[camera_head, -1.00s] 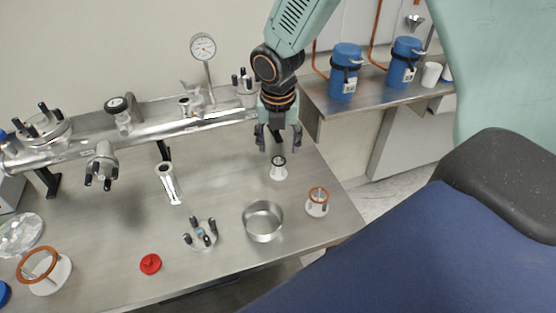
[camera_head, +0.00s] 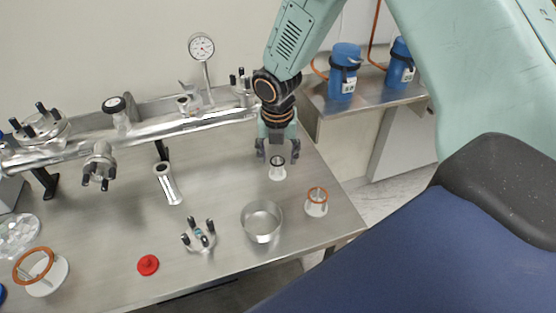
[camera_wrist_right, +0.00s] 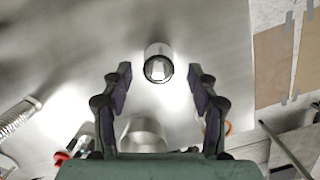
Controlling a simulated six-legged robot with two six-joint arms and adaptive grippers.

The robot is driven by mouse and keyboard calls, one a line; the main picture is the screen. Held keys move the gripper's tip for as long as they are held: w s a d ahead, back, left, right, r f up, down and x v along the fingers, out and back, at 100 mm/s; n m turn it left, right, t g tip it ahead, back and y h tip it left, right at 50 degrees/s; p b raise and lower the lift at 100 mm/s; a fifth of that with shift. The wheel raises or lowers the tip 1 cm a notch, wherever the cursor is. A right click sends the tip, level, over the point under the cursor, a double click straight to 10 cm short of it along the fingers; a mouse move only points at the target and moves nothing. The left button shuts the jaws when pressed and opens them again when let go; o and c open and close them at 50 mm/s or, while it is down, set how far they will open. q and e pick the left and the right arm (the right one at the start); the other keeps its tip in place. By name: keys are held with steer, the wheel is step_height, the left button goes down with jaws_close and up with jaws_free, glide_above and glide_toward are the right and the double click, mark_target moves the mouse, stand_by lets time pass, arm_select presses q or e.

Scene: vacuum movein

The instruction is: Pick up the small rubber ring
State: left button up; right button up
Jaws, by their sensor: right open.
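A small dark ring (camera_head: 278,160) sits at the top of a small white stand (camera_head: 277,174) near the right part of the steel table. It also shows in the right wrist view as a dark ring (camera_wrist_right: 158,52) between and a little beyond my fingertips. My right gripper (camera_head: 277,154) is open and empty, its fingers pointing down on either side of the stand's top. In the head view the fingers come close to the ring; I cannot tell the exact height gap. My left gripper is not in view.
An orange ring on a white stand (camera_head: 317,203) and an open metal cylinder (camera_head: 261,222) stand nearby. A steel vacuum pipe (camera_head: 200,123) runs along the back. A red cap (camera_head: 148,265) and a larger orange ring (camera_head: 34,266) lie further left. Bare table lies around the small stand.

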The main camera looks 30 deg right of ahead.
steer(key=shift+a, duration=0.15)
steer(key=shift+f, duration=0.15)
steer(key=c, duration=0.8)
steer(key=shift+c, duration=0.2)
